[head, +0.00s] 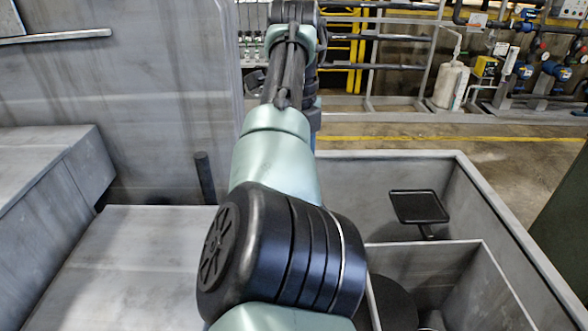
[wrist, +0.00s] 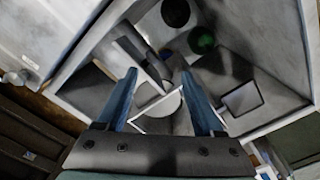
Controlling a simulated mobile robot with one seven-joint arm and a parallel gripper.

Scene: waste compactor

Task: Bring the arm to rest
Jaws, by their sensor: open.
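My gripper (wrist: 159,74) shows in the wrist view with its two blue fingers spread apart and nothing between them. It is over a grey metal bin, whose contents show beyond the fingertips. In the head view my arm stretches forward through the middle of the picture, and the arm itself hides the gripper there.
The open grey bin (head: 400,153) has inner dividers and stands right of my arm. A black square plate (head: 418,207) is inside it. A green round thing (wrist: 201,40) and a dark round thing (wrist: 175,12) also lie there. A grey metal wall (head: 130,100) rises at left.

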